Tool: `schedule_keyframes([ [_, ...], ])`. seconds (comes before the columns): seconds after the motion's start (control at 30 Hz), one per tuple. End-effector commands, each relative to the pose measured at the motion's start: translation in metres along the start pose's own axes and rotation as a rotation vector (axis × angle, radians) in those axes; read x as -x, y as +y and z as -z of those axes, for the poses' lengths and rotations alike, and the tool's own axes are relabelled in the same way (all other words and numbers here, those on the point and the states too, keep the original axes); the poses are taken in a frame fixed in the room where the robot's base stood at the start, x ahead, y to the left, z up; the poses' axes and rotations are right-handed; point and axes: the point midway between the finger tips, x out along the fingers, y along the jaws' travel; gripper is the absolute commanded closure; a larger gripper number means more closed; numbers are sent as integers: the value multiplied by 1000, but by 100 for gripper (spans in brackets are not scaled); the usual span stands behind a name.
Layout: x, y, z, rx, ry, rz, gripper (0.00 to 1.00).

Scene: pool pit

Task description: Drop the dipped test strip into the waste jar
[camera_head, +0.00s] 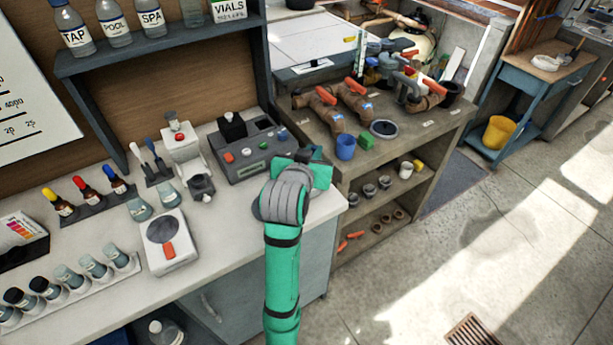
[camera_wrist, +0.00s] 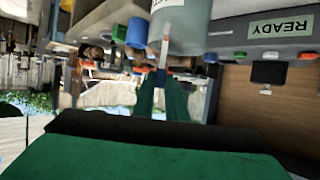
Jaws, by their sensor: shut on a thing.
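My gripper (camera_head: 312,158) is over the right end of the bench, beside the grey tester. In the wrist view its green fingers (camera_wrist: 165,82) are closed on the test strip (camera_wrist: 165,50), a thin pale strip with a blue part at the fingertips. The wrist picture is upside down, so the strip's free end points downward. A translucent grey jar (camera_wrist: 190,25), likely the waste jar, overlaps the strip's free end there. I cannot tell whether that end is inside the jar or in front of it. In the head view my gripper and arm hide the strip and jar.
The grey tester (camera_head: 255,155) with coloured buttons stands close left of my gripper. A blue cup (camera_head: 345,147) and green block (camera_head: 366,141) sit on the pipe bench to the right. A white scale (camera_head: 170,250) and vial rack (camera_head: 85,285) occupy the left bench.

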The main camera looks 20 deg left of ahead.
Motion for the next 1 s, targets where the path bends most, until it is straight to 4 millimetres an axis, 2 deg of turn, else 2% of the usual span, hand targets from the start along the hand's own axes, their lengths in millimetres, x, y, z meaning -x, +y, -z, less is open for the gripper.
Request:
schedule_keyframes([
  [0.1,-5,0,-12,1,-3,-1,100],
  [0.3,-10,1,-23,0,-1,-1,100],
  [0.63,-10,-4,-26,2,1,6,100],
  [0.67,-10,-4,-26,2,1,6,86],
  [0.73,-10,-4,-26,2,1,6,69],
  [0.77,-10,-4,-26,2,1,6,66],
  [1.0,-10,-3,-25,2,1,4,66],
])
